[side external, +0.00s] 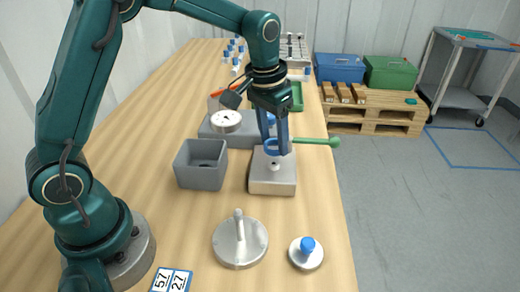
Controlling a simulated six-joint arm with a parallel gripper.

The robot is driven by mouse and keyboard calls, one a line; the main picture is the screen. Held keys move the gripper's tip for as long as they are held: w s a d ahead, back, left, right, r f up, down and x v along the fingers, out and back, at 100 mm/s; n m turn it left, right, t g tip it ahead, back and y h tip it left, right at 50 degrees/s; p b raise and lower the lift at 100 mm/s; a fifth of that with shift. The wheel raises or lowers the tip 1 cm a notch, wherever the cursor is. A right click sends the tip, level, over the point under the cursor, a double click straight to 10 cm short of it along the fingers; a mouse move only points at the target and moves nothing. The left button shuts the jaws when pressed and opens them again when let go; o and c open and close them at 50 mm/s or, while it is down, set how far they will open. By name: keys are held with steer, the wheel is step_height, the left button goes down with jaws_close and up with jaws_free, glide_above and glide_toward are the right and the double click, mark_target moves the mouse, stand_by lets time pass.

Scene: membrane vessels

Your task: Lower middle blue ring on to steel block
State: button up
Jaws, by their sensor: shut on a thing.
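My gripper (277,148) points down over the steel block (272,184), its fingers closed on a blue ring (268,147). The ring appears just above the far part of the block's top; I cannot tell whether it touches. A green rod with a round knob (335,142) runs from the fingers to the right, past the table edge; its joint with the ring is hidden. The fingers hide part of the ring. Another blue piece shows behind the fingers, mostly hidden.
An open grey box (201,172) stands left of the block. Behind is a grey slab with a white disc (226,121). In front are a steel disc with a post (239,245) and a smaller blue-knobbed disc (307,252). A green tray (297,97) lies farther back.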

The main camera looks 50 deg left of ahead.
mark_target(274, 163)
steer(key=shift+f, duration=2.15)
steer(key=o, duration=1.4)
steer(key=shift+s+r, duration=0.2)
steer(key=shift+r, duration=1.1)
steer(key=shift+s+r, duration=0.2)
steer(key=shift+r, duration=1.05)
